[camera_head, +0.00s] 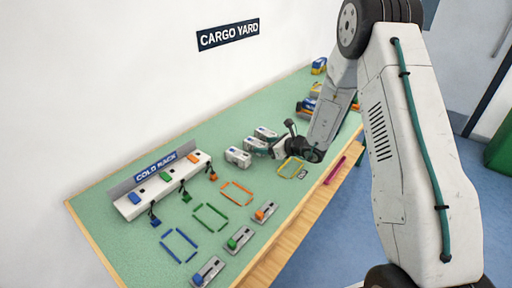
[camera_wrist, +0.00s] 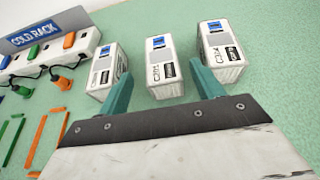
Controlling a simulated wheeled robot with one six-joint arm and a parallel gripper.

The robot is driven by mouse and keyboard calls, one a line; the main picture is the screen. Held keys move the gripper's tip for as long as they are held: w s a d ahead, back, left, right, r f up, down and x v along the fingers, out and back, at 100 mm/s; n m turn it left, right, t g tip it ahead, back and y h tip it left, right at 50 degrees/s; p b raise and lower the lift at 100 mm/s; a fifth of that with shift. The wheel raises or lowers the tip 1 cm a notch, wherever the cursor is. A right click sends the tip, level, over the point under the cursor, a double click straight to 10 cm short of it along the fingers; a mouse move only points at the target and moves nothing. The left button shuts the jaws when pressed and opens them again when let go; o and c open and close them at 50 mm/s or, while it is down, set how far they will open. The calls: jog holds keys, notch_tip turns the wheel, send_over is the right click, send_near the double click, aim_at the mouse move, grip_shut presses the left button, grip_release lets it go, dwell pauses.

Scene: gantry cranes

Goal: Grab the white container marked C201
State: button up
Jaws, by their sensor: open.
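Three white containers with blue patches on top stand in a row on the green table. In the wrist view they are the left container (camera_wrist: 107,70), the middle container (camera_wrist: 163,66) and the right container (camera_wrist: 221,50). Their dark labels are too small and slanted for me to say surely which reads C201. The row also shows in the head view (camera_head: 238,157). My gripper (camera_wrist: 160,76) is open and empty, with its teal fingers spread. The middle container appears between the fingertips; the left fingertip overlaps the left container's edge and the right one is near the right container.
A white COLD RACK (camera_head: 160,188) with coloured plugs stands at the back left. Blue, green, orange and yellow outlines (camera_head: 210,217) and several grey switch blocks (camera_head: 207,271) lie toward the front. More coloured items (camera_head: 310,104) stand at the far right.

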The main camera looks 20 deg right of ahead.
aim_at(259, 143)
jog(key=x, duration=0.6)
jog(key=shift+w, duration=0.4)
jog(key=c, duration=1.1)
